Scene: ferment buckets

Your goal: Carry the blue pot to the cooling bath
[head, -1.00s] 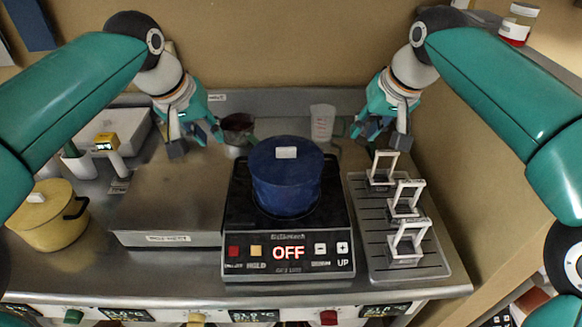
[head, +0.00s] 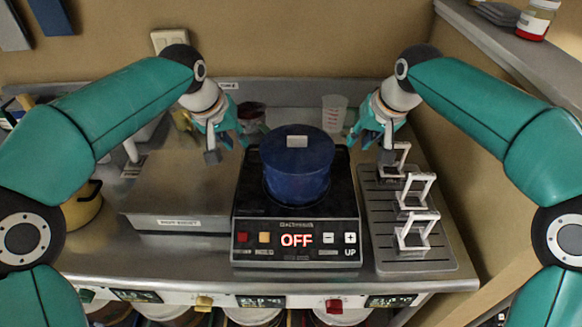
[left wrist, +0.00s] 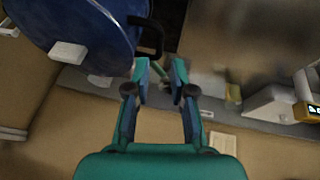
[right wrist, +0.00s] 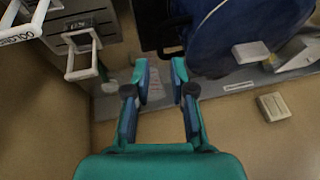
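The blue pot (head: 297,172) with its lid on stands upright on a black hot plate (head: 250,205) whose display reads OFF. My left gripper (head: 228,150) is open at the pot's left, apart from it. In the left wrist view, its open fingers (left wrist: 160,72) point at the pot's dark handle (left wrist: 149,36). My right gripper (head: 368,142) is open at the pot's right, also apart. In the right wrist view, its empty fingers (right wrist: 160,70) are near the pot's side (right wrist: 235,35). I cannot identify the cooling bath for certain.
A flat steel box (head: 180,195) with a label lies left of the hot plate. A rack tray (head: 415,258) with white frames is at the right. A measuring cup (head: 333,115) stands behind the pot. A yellow pot (head: 82,208) is partly hidden behind my left arm.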

